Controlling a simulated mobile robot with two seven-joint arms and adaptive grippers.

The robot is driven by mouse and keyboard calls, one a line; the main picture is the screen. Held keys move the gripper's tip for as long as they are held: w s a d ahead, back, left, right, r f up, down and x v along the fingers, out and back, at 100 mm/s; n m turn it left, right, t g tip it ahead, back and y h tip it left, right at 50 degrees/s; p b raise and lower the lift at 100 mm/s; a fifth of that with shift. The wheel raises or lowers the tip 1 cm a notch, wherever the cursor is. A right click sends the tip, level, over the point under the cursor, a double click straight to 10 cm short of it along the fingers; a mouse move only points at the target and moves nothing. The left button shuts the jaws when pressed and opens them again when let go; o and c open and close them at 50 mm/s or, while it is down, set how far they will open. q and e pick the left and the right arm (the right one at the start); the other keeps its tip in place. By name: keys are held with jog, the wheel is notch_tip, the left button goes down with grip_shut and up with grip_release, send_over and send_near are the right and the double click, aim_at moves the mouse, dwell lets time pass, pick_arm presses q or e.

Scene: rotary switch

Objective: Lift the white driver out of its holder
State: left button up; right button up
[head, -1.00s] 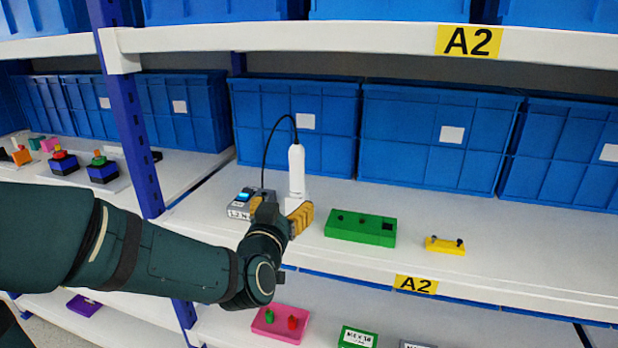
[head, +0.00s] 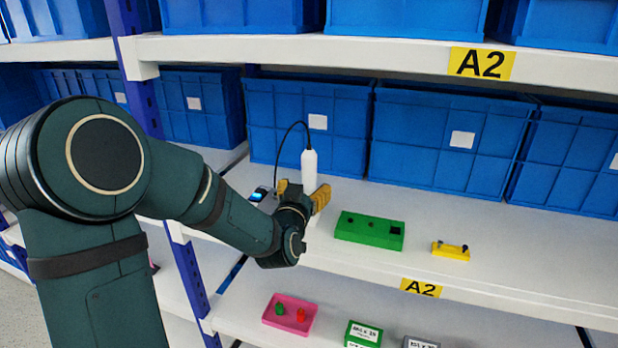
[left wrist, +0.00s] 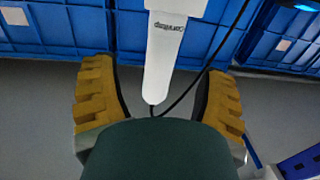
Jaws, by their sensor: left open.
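The white driver (head: 309,168) stands upright on the middle shelf, with a black cable looping from its top. Its holder is mostly hidden behind my gripper. My left gripper (head: 303,195), with yellow finger pads, is open at the driver's lower part. In the head view one finger shows on each side of the driver. In the left wrist view the white driver (left wrist: 170,48) is between the two open fingers of the gripper (left wrist: 160,92), with a gap on each side. My right gripper is not in view.
A grey box with a lit display (head: 260,193) is left of the gripper, partly hidden. A green block (head: 368,232) and a yellow block (head: 450,251) lie to the right on the shelf. Blue bins (head: 420,140) stand behind. A pink tray (head: 289,316) is on the lower shelf.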

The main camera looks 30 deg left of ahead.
aim_at(307, 180)
pick_arm(q)
jog(key=x, duration=0.5)
jog(key=shift+r, duration=0.2)
jog(key=shift+s+r, duration=0.1)
grip_shut()
